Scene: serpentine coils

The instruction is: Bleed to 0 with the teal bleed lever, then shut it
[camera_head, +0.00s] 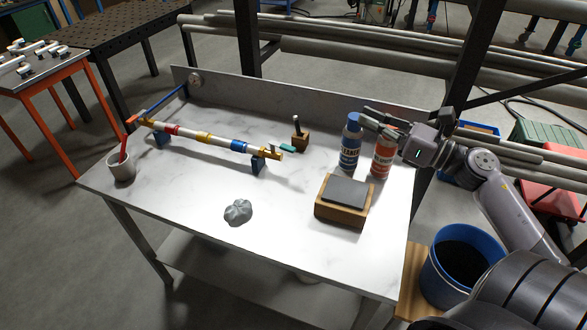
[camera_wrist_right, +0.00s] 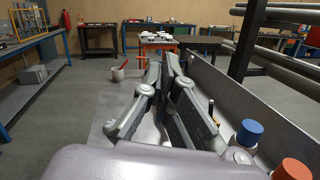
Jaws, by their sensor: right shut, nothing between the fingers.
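A white pipe (camera_head: 215,138) with red, yellow and blue bands lies on blue supports on the marble-topped table. A small teal piece (camera_head: 288,148), which looks like the bleed lever, is at the pipe's right end near the brass fitting (camera_head: 272,151). A round gauge (camera_head: 195,79) sits on the back panel; its reading is too small to tell. My right gripper (camera_head: 366,119) is shut and empty above the two bottles, well to the right of the teal piece. It also shows in the wrist view (camera_wrist_right: 167,62). My left gripper is out of view.
A blue-capped bottle (camera_head: 350,150) and a red bottle (camera_head: 383,158) stand under my right gripper.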

